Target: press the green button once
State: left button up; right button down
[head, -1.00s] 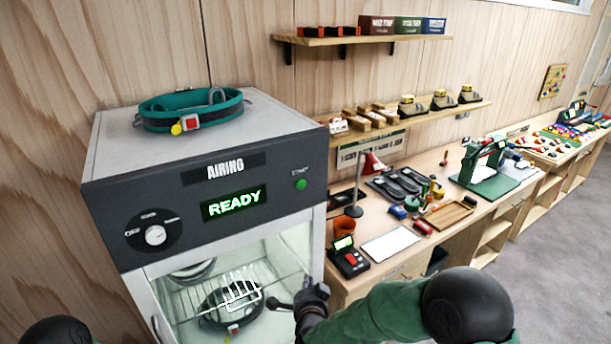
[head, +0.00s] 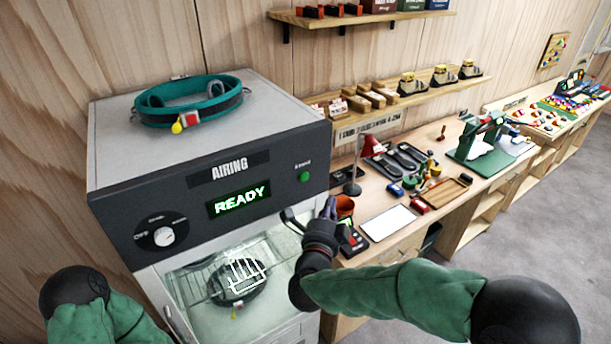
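The green button (head: 305,176) is a small round one at the right of the dark front panel of the airing cabinet (head: 215,215), under a small label. My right gripper (head: 308,211) is just below the panel's lower right, in front of the cabinet. Its two fingers point up and stand apart, with nothing seen between them. It is below the button and appears apart from it. The lit display (head: 239,202) reads READY in green. My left arm shows at the lower left, but its gripper is out of view.
A dial (head: 164,236) sits at the panel's left. A teal belt (head: 188,99) lies on the cabinet top. Behind the glass, another harness (head: 238,280) rests on a rack. A workbench with a red lamp (head: 371,145) and a white sheet (head: 389,222) stands to the right.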

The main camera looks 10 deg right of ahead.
aim_at(304, 177)
jog(key=shift+w+a, duration=0.5)
jog(key=shift+w, duration=0.9)
jog(key=shift+w+a, duration=0.55)
jog(key=shift+w, duration=0.8)
jog(key=shift+w+a, duration=0.5)
jog(key=shift+w, duration=0.9)
jog(key=shift+w+a+b, duration=0.15)
jog(key=shift+w+b, duration=0.25)
jog(key=shift+b, duration=0.1)
